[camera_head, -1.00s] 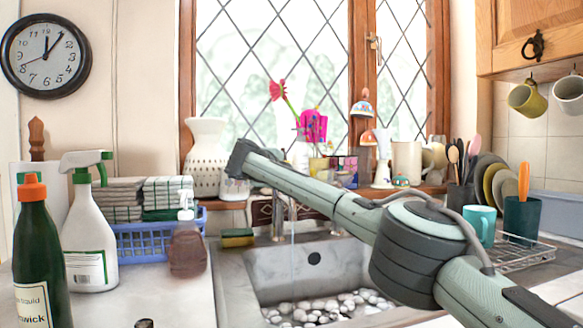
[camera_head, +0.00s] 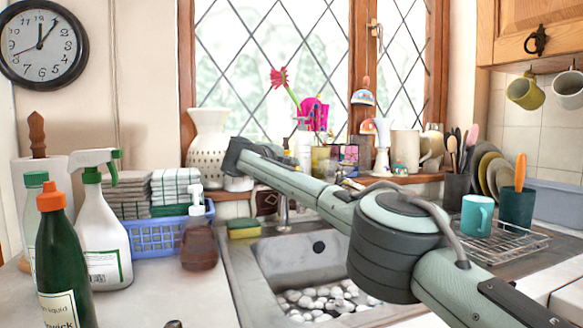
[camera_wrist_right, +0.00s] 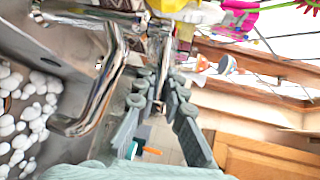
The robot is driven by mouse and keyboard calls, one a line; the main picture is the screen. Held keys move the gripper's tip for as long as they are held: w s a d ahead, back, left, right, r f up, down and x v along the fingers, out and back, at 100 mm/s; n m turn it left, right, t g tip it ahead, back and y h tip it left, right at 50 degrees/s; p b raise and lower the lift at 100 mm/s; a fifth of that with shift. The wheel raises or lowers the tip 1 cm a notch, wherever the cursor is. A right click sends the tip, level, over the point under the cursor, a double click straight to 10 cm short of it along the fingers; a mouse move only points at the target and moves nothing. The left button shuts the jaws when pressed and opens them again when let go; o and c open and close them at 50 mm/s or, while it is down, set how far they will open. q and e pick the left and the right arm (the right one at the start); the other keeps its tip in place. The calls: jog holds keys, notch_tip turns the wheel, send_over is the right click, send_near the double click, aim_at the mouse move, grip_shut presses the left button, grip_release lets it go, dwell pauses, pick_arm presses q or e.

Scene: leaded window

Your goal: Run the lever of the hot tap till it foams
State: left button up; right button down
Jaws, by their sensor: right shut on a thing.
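The chrome tap (camera_head: 283,213) stands at the back of the sink, partly hidden behind my right arm in the head view. In the right wrist view its bent spout (camera_wrist_right: 90,95) shows large at the left, with no water seen at its end. My right gripper (camera_wrist_right: 160,88) has its fingers closed around a slim chrome part, which looks like the tap lever (camera_wrist_right: 160,62). The fingers are not clear in the head view. I see no stream in the head view now. My left gripper is not in view.
White pebble-like lumps (camera_head: 322,299) lie in the sink (camera_head: 248,262). A sponge (camera_head: 243,229), soap bottle (camera_head: 197,240), blue basket (camera_head: 155,236) and spray bottle (camera_head: 103,240) stand left. A teal mug (camera_head: 477,215) and dish rack (camera_head: 490,247) are right.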

jog(key=shift+a, duration=0.1)
jog(key=c, duration=1.6)
grip_release()
jog(key=v, duration=1.2)
jog(key=shift+f, duration=0.1)
